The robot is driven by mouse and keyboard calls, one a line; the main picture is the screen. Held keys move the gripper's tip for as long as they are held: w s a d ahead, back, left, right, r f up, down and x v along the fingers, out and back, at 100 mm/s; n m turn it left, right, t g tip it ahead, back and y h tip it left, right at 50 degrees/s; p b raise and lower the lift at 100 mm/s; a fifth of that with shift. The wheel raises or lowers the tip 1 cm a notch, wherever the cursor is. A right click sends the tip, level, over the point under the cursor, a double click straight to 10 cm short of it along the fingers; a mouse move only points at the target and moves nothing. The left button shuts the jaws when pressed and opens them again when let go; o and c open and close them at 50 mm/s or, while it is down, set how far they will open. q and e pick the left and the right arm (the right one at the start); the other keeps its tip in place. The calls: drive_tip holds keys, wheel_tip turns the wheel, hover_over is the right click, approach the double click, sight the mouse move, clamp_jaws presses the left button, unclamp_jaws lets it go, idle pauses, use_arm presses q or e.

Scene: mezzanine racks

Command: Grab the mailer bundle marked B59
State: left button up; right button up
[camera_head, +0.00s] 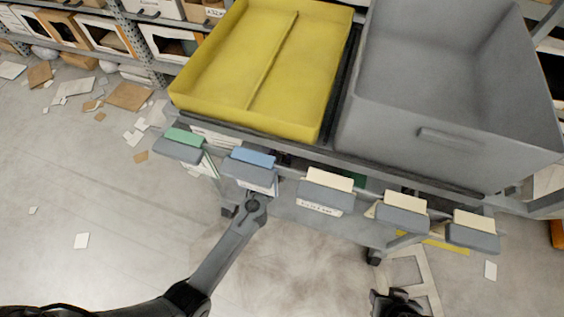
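Several mailer bundles stand in grey holders along the cart's front edge: a green one (185,137), a blue one (254,158), and cream ones (330,180) (405,202) (474,223) to the right. A white label (320,208) under the first cream bundle is too small to read, and I cannot make out B59 anywhere. My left gripper (256,200) is just below the blue bundle's holder, seemingly at its lower front; its fingers are not clear and contact cannot be told. My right gripper (397,302) is a dark shape at the bottom edge, away from the bundles.
The cart carries a yellow divided tray (187,103) and a deep grey bin (440,135), both empty where visible. Shelves with boxes (105,32) stand at the upper left. Papers and cardboard (130,96) litter the floor. Open floor lies left of the cart.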

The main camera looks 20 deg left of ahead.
use_arm(q)
drive_tip(key=shift+c, duration=0.9)
drive_tip(key=shift+r, duration=0.15)
